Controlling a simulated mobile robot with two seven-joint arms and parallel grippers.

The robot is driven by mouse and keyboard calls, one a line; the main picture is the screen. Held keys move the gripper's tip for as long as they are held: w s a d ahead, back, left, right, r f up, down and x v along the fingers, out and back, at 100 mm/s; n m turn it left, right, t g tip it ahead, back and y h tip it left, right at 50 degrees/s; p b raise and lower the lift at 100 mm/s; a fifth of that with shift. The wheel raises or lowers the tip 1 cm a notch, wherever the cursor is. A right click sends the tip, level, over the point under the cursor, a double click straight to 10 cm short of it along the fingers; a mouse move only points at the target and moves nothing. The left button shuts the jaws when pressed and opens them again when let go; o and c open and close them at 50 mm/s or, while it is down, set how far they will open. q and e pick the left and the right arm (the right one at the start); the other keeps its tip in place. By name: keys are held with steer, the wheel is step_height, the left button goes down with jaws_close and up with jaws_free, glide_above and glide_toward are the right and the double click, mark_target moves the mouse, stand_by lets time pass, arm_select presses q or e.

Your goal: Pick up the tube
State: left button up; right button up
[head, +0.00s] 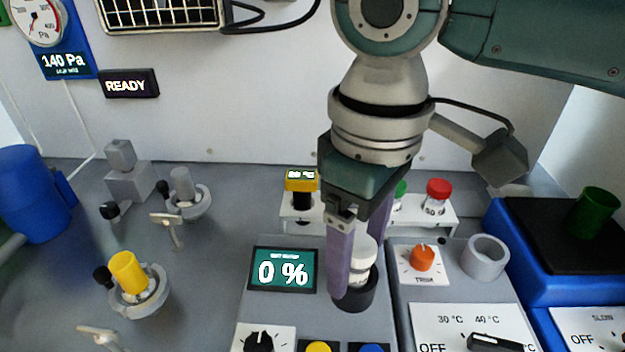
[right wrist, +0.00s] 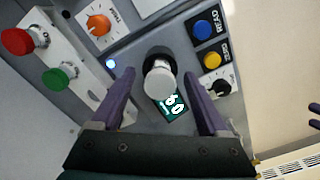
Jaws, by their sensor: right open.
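The tube (head: 363,252) has a white cap and stands upright in a round black well on the grey instrument. In the right wrist view its white cap (right wrist: 159,82) shows from above, and its lower part is hidden in the well. My right gripper (head: 358,272) points down with its purple fingers apart, one on each side of the tube. In the right wrist view the right gripper (right wrist: 159,77) is open, with the cap between its fingertips and gaps on both sides. Small purple tips at that view's right edge look like my left gripper (right wrist: 315,115); its opening is unclear.
The instrument display (head: 283,271) reads 0 %. Behind stands a white rack (head: 437,212) with red-, green- and yellow-topped items. An orange knob (head: 422,258) and grey ring (head: 485,257) are to the right. A yellow cylinder (head: 128,272) stands in a holder at left.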

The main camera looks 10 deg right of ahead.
jaws_close()
stand_by(0.6)
